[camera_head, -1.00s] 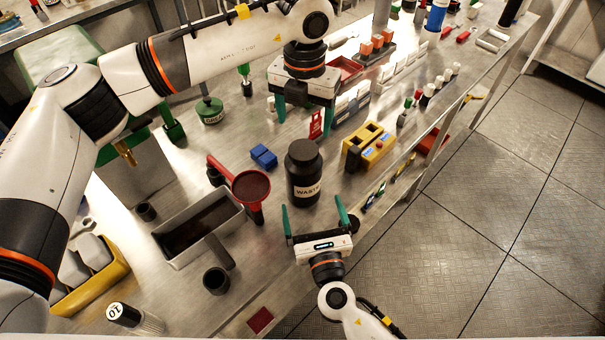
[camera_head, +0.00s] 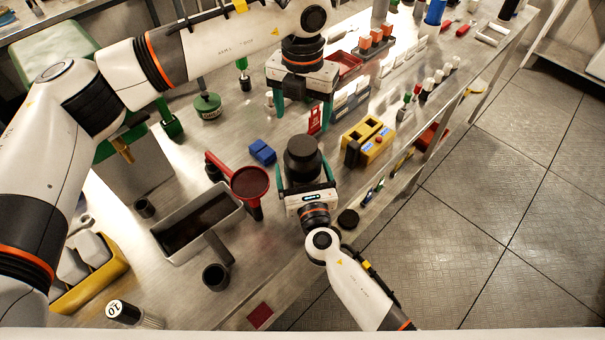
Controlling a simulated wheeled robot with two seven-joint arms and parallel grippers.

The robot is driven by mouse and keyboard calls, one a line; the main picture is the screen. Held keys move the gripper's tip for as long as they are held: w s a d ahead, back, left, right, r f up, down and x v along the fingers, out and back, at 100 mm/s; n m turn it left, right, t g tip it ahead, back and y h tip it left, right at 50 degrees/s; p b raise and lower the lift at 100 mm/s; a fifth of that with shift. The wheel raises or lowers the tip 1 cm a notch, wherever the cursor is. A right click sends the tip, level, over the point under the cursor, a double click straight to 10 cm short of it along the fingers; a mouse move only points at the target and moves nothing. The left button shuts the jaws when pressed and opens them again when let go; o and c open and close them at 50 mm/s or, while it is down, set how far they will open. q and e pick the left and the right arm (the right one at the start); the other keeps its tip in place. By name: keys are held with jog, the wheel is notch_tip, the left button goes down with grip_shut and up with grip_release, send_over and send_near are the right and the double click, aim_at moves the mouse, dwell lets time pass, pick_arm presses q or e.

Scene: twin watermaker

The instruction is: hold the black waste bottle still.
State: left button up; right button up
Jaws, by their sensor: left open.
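The black waste bottle (camera_head: 303,160) stands upright on the steel bench near its front edge, with its dark cap on top. My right gripper (camera_head: 306,178) reaches in from the front, with one teal finger on each side of the bottle. The fingers look wide apart, and contact with the bottle cannot be made out. The gripper's body hides the bottle's lower front and its label. My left gripper (camera_head: 303,106) is open and empty, pointing down over the bench behind the bottle.
A red funnel (camera_head: 250,184) and a blue block (camera_head: 262,152) are left of the bottle. A yellow block (camera_head: 368,143) stands to the right. A grey tray (camera_head: 197,222) lies at left.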

aim_at(303, 145)
jog(key=c, duration=1.5)
jog(key=shift+c, duration=1)
pick_arm(q)
jog(key=m, duration=2.5)
jog(key=shift+m, duration=0.4)
jog(key=m, duration=0.9)
jog(key=shift+m, duration=0.3)
jog(key=shift+f+m, duration=0.3)
jog(key=shift+f, duration=3.7)
